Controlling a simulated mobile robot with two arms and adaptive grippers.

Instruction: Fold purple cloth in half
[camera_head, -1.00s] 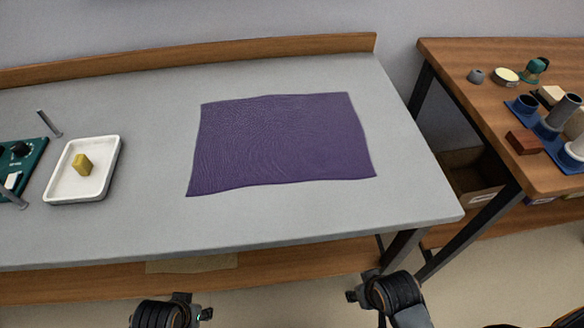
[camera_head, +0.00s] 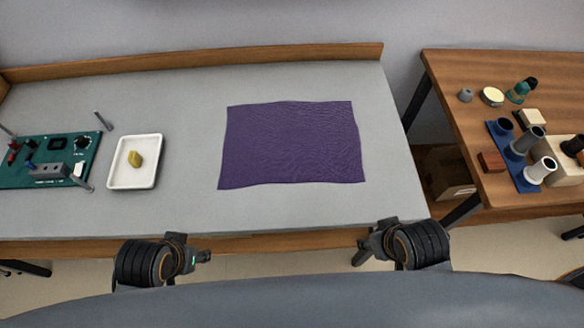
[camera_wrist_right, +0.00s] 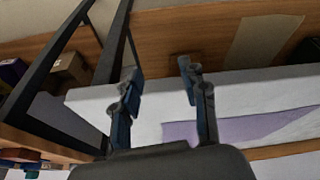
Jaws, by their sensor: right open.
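The purple cloth (camera_head: 292,145) lies flat and spread out on the grey table, a rough rectangle with slightly wavy edges. It also shows in the right wrist view (camera_wrist_right: 245,128), partly hidden behind a finger. My left gripper (camera_head: 202,257) is at the table's front edge, below and left of the cloth; its fingers are too small to read. My right gripper (camera_head: 366,245) is near the front edge, below and right of the cloth. In the right wrist view its fingers (camera_wrist_right: 157,72) are apart with nothing between them. Neither gripper touches the cloth.
A white tray (camera_head: 115,176) with a yellow block (camera_head: 135,159) stands left of the cloth, beside a green circuit board (camera_head: 50,160). A wooden ledge (camera_head: 200,62) runs along the back. A wooden side table (camera_head: 460,80) holds a blue rack and cups. The table around the cloth is clear.

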